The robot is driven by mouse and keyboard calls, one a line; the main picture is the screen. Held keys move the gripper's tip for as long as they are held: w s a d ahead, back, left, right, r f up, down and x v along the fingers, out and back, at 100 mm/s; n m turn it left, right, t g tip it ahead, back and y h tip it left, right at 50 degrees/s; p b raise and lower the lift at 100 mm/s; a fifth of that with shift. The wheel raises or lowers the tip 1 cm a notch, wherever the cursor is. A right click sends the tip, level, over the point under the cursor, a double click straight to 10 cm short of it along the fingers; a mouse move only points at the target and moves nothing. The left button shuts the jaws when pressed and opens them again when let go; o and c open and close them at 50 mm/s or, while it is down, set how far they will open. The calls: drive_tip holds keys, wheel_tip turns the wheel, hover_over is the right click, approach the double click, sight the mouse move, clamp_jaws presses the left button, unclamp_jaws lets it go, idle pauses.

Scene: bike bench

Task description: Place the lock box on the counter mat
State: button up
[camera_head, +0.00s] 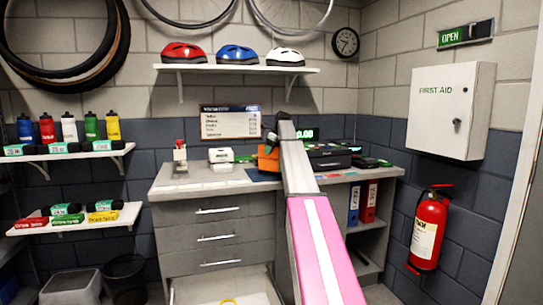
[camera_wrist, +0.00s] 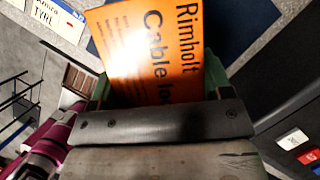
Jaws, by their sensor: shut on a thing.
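The orange lock box, marked "Rimholt Cable lo…" (camera_wrist: 150,50), is between the jaws of my gripper (camera_wrist: 155,82) in the wrist view. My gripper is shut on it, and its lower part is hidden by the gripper. The orange lock box also shows in the head view (camera_head: 267,163), beside my arm over the counter. The dark blue counter mat (camera_wrist: 240,18) shows behind the box in the wrist view. In the head view the mat (camera_head: 258,176) shows just below the box. I cannot tell whether the box touches the mat.
A black cash drawer (camera_head: 328,158) stands to the right. A drawer below the counter (camera_head: 225,285) is open. The counter's front left is mostly clear.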

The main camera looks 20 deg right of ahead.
drive_tip(key=shift+f, duration=1.25)
drive_tip(key=shift+f, duration=0.1)
drive_tip(key=o, duration=1.6)
drive_tip(key=v, duration=1.2)
